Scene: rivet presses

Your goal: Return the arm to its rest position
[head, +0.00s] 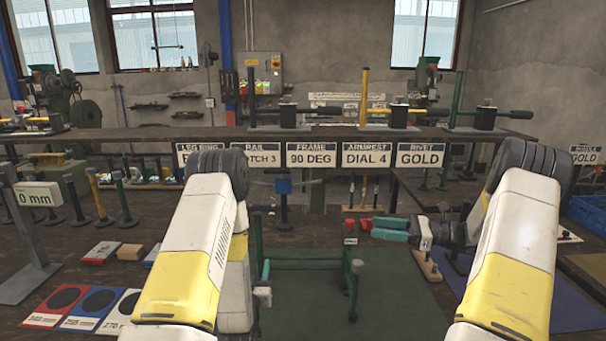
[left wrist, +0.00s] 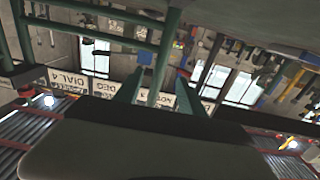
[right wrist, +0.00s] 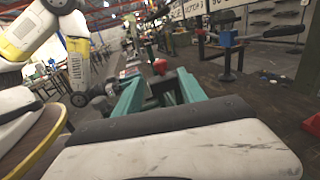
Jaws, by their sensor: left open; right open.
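My right gripper (head: 385,229) shows in the head view with its teal fingers pointing left, above the right part of the green mat (head: 400,290). In the right wrist view its fingers (right wrist: 160,92) are apart with nothing held. My left gripper is mostly hidden behind my left arm in the head view. In the left wrist view its teal fingers (left wrist: 158,95) are apart, and a green post (left wrist: 162,60) shows between them. I cannot tell whether it touches them. The green tube frame (head: 305,264) stands on the mat, just right of my left forearm.
A raised shelf (head: 330,133) with signs and clamp fixtures crosses the back. Red, blue and white pads (head: 100,300) lie at the left. A blue-topped post (head: 283,187) and a red-topped post (head: 350,228) stand near the frame. A blue bin (head: 588,212) is at the far right.

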